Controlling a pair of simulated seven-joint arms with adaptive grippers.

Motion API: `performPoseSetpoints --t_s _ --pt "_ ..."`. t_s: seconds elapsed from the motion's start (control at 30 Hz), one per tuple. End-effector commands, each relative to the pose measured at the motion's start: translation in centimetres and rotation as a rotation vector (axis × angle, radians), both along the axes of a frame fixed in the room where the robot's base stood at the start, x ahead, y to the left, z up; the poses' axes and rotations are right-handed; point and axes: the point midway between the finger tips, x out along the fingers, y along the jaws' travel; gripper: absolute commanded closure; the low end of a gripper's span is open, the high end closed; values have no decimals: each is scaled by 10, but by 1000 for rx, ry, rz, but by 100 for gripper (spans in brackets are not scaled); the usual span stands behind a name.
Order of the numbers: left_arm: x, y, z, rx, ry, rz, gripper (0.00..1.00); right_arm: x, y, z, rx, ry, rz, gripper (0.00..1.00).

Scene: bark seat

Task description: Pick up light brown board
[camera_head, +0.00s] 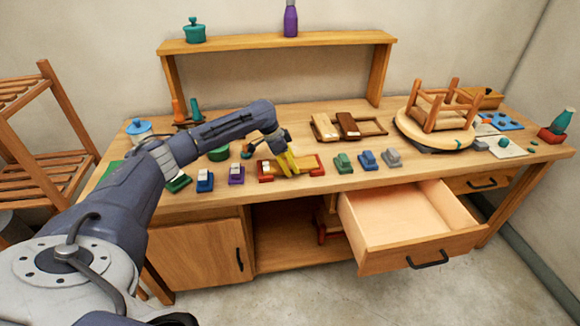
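The light brown board (324,127) lies on the workbench behind and to the right of my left gripper, beside a dark brown board (348,126). Both rest at a shallow wooden frame or tray (373,127). My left gripper (287,157) hangs over a red-ended holder (316,170) near the front of the bench, apart from the light brown board. Yellow parts show at its tip; I cannot tell whether they are its fingers or a separate piece, nor whether it is open. My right gripper is not in view.
An open drawer (407,243) juts out at front right. An upturned stool (437,127) stands on the right of the bench. Several small coloured blocks line the front edge, including a green one (343,163). A raised shelf (277,40) stands behind, bearing a purple bottle (290,20).

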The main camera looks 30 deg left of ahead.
Motion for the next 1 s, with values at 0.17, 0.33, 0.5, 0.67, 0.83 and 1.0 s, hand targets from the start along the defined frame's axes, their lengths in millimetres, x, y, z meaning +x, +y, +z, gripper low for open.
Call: performPoseSetpoints --t_s 0.17,0.33,0.5,0.67,0.83,1.0 --pt "0 0 0 0 0 0 75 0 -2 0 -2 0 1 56" --pt "0 0 1 0 -1 0 76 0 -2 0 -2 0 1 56" --pt "1 0 4 -1 -2 -1 76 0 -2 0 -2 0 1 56" --pt "1 0 14 1 -2 0 76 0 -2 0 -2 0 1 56" --pt "1 0 40 0 -5 -1 76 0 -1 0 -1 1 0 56" --pt "1 1 77 2 -6 -1 76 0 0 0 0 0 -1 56"
